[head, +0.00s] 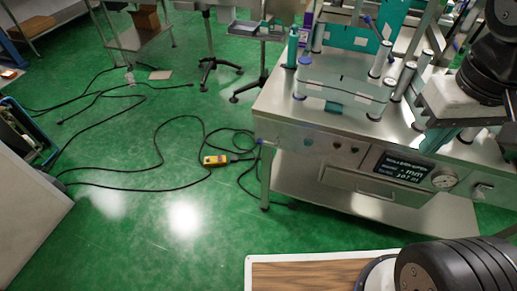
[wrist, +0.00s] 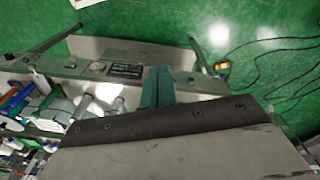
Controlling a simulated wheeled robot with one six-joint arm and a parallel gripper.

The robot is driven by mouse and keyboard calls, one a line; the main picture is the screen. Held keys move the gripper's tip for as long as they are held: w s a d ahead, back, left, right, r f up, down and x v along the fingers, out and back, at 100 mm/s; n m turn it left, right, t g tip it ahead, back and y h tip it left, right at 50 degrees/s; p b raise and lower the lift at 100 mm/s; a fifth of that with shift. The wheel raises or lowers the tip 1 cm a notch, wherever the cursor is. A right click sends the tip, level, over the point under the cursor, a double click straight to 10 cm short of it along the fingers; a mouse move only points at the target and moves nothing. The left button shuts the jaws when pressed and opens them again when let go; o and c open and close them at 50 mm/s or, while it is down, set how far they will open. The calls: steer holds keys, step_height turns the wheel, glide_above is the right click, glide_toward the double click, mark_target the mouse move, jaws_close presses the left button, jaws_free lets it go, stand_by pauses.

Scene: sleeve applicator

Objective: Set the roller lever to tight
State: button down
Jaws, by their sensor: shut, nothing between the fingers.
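The sleeve applicator (head: 310,115) is a steel bench machine at the right of the head view, with several upright rollers (head: 405,80) on top. A thin lever with a blue knob (head: 368,20) stands at its back; I cannot tell whether it is the roller lever or how it is set. My gripper (head: 438,143) is over the right part of the machine, above the front panel, its view partly blocked by my wrist. In the wrist view my gripper's teal fingers (wrist: 158,80) are together and empty, and the rollers (wrist: 112,108) show to their left.
The front panel has a dark display (head: 402,168) and a round gauge (head: 444,180). A yellow control box (head: 215,160) and black cables lie on the green floor. A wood-topped surface (head: 310,275) is near the bottom. Floor left of the machine is mostly open.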

steer(key=w+d+f+n+g+h, duration=0.2)
steer(key=w+f+n+h, duration=0.15)
steer(key=w, duration=0.45)
steer(key=n+t+h, duration=0.8)
steer(key=n+t, duration=0.4)
steer(key=n, duration=0.7)
glide_above(267, 143)
steer(key=s+d, duration=0.2)
steer(key=s, duration=0.3)
step_height(267, 143, down, 27)
steer(key=s+a+f+n+t+y, duration=0.2)
steer(key=a+f+n+y, duration=0.1)
steer(key=f, duration=0.4)
steer(key=s+a+f+n+t+y, duration=0.2)
steer(key=a+f+n+y, duration=0.2)
steer(key=a+f, duration=0.2)
step_height(267, 143, down, 2)
steer(key=shift+a+f+t, duration=0.1)
steer(key=shift+a+t, duration=0.1)
steer(key=shift+t, duration=0.1)
steer(key=w+d+r, duration=0.2)
steer(key=w+d, duration=0.1)
steer(key=w, duration=0.5)
steer(key=shift+w+d+r, duration=0.2)
steer(key=shift+d+r, duration=0.1)
